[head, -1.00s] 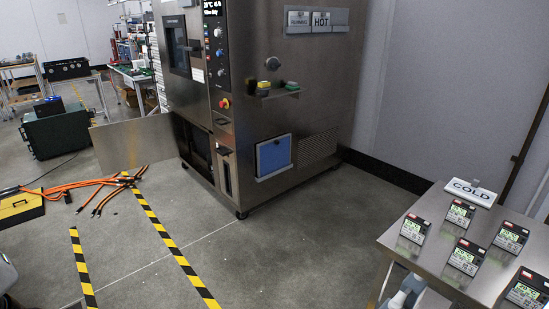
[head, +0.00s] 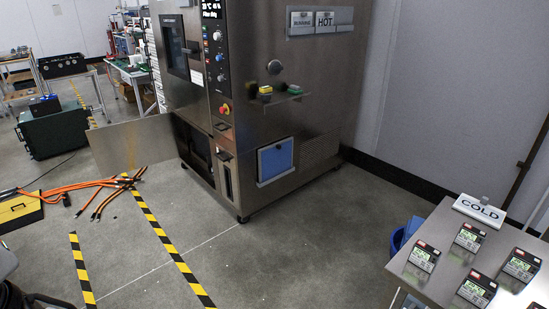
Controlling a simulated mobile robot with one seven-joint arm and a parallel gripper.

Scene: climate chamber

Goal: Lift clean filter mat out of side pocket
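The climate chamber (head: 320,95) is a tall steel cabinet. Low on its right-hand side face is a pale-framed pocket (head: 262,183) with a flat blue panel in it (head: 276,158), which looks like the clean filter mat. The blue panel sits upright in the frame, with a small dark mark at its top edge. My gripper is not in view, and nothing is seen touching the pocket.
A steel table (head: 436,248) with several small display devices and a COLD sign (head: 479,208) stands at right, a blue bin (head: 403,238) beside it. Orange cables (head: 95,188) lie on the floor at left. The floor before the chamber is clear.

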